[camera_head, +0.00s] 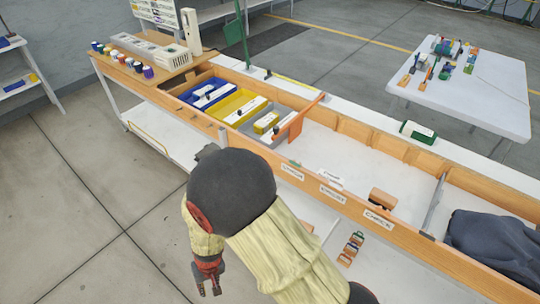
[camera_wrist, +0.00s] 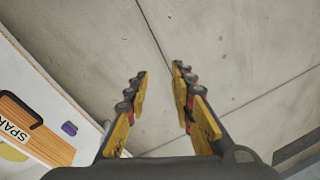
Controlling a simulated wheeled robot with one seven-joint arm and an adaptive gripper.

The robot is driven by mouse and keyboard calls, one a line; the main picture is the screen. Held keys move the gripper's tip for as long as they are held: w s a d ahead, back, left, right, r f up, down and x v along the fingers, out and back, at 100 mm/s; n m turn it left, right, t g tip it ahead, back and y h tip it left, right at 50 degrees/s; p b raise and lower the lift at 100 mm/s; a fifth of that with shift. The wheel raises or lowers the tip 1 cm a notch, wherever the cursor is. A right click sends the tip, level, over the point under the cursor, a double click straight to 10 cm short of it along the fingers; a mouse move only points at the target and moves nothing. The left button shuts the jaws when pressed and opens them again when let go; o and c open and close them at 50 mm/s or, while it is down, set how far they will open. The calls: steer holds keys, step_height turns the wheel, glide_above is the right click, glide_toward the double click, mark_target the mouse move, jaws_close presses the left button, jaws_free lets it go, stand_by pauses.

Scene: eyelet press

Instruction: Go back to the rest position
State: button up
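My gripper (camera_head: 209,289) hangs low in front of the long wooden-edged workbench (camera_head: 330,191), above the concrete floor. In the wrist view, my gripper (camera_wrist: 160,70) has its two yellow-padded fingers apart, with only bare floor between them. It holds nothing. My arm, in a pale cloth sleeve with a dark joint, covers part of the bench front in the head view.
The bench holds blue, yellow and grey trays (camera_head: 229,101), an orange divider (camera_head: 298,119), a brown block (camera_head: 382,198) and a dark cloth (camera_head: 495,243). A lower shelf (camera_head: 385,280) carries small items. A white table (camera_head: 470,95) stands behind. Floor at left is clear.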

steer(key=s+d+r+m+t+h, duration=0.1)
steer(key=d+r+m+t, duration=0.2)
steer(key=d+r, duration=1.7)
steer(key=s+d+r+m+t, duration=0.2)
steer(key=d+r+t, duration=0.1)
steer(key=d+r, duration=1.7)
step_height(320, 180, up, 3)
steer(key=shift+s+f+m+h, duration=0.2)
steer(key=shift+s+m+h, duration=0.1)
steer(key=shift+m+h, duration=0.1)
